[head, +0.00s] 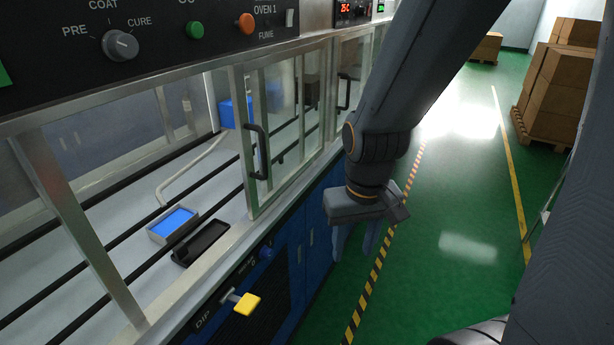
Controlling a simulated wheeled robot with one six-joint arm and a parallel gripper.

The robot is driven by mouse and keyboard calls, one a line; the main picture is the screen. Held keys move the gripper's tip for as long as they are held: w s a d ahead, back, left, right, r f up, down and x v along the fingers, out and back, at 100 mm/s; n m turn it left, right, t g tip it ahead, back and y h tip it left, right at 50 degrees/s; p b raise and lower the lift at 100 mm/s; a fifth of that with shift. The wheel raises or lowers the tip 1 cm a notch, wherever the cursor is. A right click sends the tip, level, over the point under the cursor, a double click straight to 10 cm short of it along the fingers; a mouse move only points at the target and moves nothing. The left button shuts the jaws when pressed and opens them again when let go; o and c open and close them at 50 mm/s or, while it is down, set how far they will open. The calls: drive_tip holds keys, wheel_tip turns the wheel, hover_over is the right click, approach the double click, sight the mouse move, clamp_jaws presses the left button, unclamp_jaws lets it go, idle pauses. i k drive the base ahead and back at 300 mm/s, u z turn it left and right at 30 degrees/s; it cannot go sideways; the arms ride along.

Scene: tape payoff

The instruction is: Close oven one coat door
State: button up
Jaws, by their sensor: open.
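The oven one coat door is most likely the glass sliding panel (272,135) with a pale metal frame, under the OVEN 1 label. It has a black vertical handle (258,152) on its left stile. An open gap lies to its left, showing the inside of the machine. My gripper (355,240) hangs right of the door, outside the machine over the aisle, pointing down. Its fingers are apart and hold nothing visible. It is clear of the handle.
A tray with blue contents (172,224) and a dark tray (201,242) lie inside the opening. A yellow knob (247,304) sticks out below. The control panel (150,30) overhangs the opening. Stacked cartons (565,75) stand far right. The green floor (460,190) is mostly clear.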

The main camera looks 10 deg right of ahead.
sight(236, 72)
drive_tip(key=u, duration=0.05)
drive_tip(key=k, duration=0.5)
drive_tip(key=z, duration=0.9)
drive_tip(key=i, duration=0.7)
drive_tip(key=u, duration=0.75)
